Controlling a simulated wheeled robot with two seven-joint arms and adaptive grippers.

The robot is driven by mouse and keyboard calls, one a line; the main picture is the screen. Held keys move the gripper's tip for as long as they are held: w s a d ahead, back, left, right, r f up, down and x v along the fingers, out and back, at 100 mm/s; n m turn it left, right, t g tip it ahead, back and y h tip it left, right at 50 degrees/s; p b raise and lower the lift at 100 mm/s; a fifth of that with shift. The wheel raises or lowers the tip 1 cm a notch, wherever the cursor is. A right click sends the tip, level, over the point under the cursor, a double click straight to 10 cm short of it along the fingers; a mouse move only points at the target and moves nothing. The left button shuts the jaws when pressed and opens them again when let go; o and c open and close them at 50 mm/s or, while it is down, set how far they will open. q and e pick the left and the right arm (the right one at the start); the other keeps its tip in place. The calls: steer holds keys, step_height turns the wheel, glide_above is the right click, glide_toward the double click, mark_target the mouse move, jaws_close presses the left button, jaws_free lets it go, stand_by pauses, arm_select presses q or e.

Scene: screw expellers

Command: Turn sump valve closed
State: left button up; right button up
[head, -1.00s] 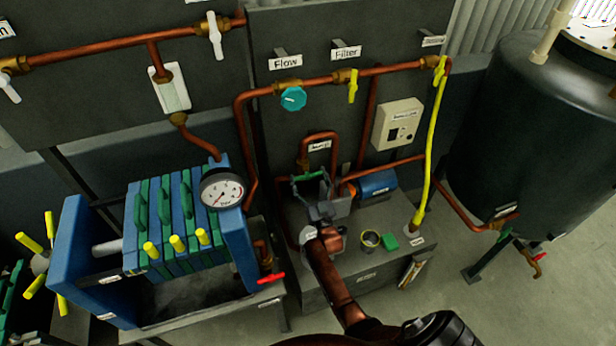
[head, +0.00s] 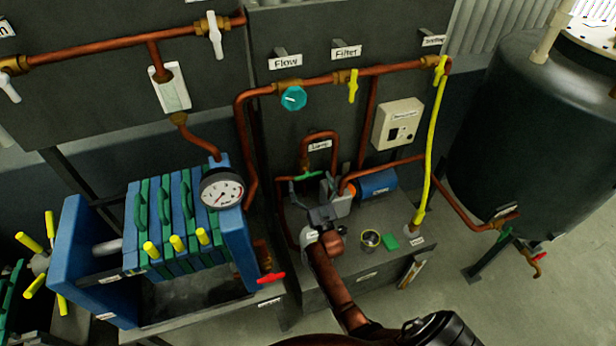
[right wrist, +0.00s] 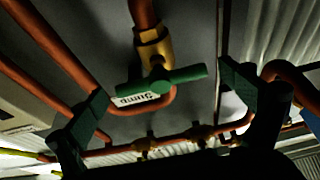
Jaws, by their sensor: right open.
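The sump valve has a green bar handle on a brass body under a copper pipe. In the right wrist view the handle (right wrist: 185,80) lies nearly level across the picture, with the "Sump" label (right wrist: 135,101) upside down beside it. In the head view the handle (head: 309,175) is small, below the label (head: 319,146). My right gripper (head: 309,186) is open just in front of the handle. In the right wrist view its fingers stand apart at either side of the handle, with no contact visible. My left gripper is not in view.
A blue pump motor (head: 377,184), a copper pipe loop, a small round cup (head: 370,240) and a green block (head: 390,241) are close to the right gripper. A filter press with a gauge (head: 222,189) stands left. A dark tank (head: 540,130) stands right.

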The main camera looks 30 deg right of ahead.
steer(key=v, duration=1)
steer(key=shift+s, duration=0.25)
steer(key=shift+f, duration=0.15)
